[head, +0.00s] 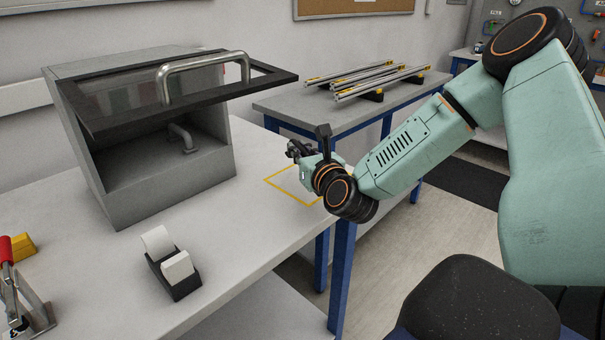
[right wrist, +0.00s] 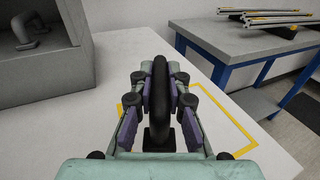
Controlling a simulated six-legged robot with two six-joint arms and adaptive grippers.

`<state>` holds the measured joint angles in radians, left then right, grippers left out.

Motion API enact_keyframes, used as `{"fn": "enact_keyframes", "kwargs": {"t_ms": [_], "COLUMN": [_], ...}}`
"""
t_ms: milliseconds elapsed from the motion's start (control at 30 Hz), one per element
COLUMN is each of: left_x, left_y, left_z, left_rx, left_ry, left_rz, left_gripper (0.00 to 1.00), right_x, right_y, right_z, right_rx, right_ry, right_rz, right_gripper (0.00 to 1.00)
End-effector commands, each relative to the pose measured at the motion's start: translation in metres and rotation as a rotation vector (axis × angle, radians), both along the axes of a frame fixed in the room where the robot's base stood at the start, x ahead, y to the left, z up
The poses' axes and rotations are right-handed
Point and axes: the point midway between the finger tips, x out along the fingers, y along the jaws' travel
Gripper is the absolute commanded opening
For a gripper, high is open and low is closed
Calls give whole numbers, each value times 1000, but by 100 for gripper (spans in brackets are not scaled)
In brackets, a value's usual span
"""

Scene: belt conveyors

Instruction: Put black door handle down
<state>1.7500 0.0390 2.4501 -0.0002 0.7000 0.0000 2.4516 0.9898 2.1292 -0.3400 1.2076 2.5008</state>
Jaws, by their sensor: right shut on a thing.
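The black door handle (right wrist: 160,85) shows in the right wrist view as a dark curved bar with a square foot at its near end. It is between the two fingers of my right gripper (right wrist: 159,100), which is shut on it. In the head view my right gripper (head: 300,152) is over the right end of the grey table, by a yellow outlined square (head: 280,184). The outline also shows in the right wrist view (right wrist: 243,136), partly hidden behind the gripper. I cannot tell whether the handle touches the table. My left gripper is not in view.
A grey box (head: 70,110) with a raised dark-framed lid (head: 200,98) stands left of the gripper. A tape dispenser (head: 175,270) sits near the table's front edge. Metal profiles (head: 375,78) lie on a second table behind. The tabletop between box and outline is clear.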

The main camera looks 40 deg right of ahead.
Motion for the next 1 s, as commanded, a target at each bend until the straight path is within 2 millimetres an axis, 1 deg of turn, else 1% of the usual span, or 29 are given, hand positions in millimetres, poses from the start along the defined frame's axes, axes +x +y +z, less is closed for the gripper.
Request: {"fn": "enact_keyframes", "kwargs": {"t_ms": [33, 133, 300, 367, 667, 1000], "left_x": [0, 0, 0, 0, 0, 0], "left_y": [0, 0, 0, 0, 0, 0], "left_z": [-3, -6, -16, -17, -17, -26], "left_rx": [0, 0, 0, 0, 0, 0], "left_ry": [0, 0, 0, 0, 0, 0], "left_rz": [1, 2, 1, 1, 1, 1], "left_gripper": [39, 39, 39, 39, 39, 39], "right_x": [0, 1, 1, 1, 3, 3], "right_y": [0, -1, -2, -2, -3, -3], "right_z": [-5, -13, -38, -43, -43, -51], "right_rx": [-3, -3, -4, -3, -1, 0], "right_ry": [1, 1, 2, 1, -3, -2], "right_rz": [1, 0, -2, -2, -3, -3], "right_gripper": [0, 0, 0, 0, 0, 0]}}
